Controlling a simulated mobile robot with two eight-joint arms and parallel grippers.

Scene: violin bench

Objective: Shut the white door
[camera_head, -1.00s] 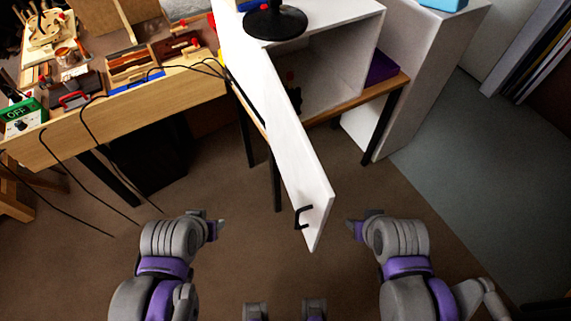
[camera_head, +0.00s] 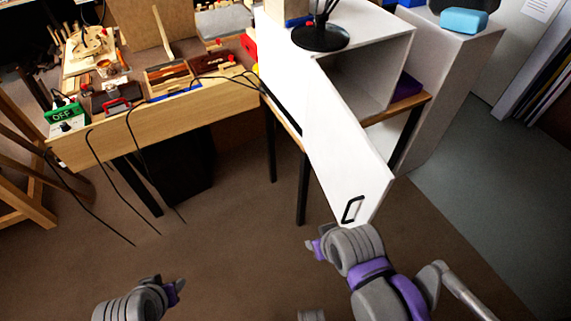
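The white door (camera_head: 335,140) stands open on the white cabinet (camera_head: 385,45), swung out toward me over the floor. Its black handle (camera_head: 353,209) is near the free end, on the face seen from the left. My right gripper (camera_head: 316,246) is just below and left of the handle in the picture; I cannot tell whether it touches the door. My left gripper (camera_head: 176,290) is low at the left, over the floor and away from the door. The finger openings of both are too small to judge. The cabinet's inside is partly hidden by the door.
The cabinet stands on a wooden table (camera_head: 424,101) with dark legs. A black stand base (camera_head: 320,37) is on top. A cluttered workbench (camera_head: 160,125) with hanging cables is at left. A pale unit (camera_head: 450,85) stands at right. The floor (camera_head: 235,245) before me is clear.

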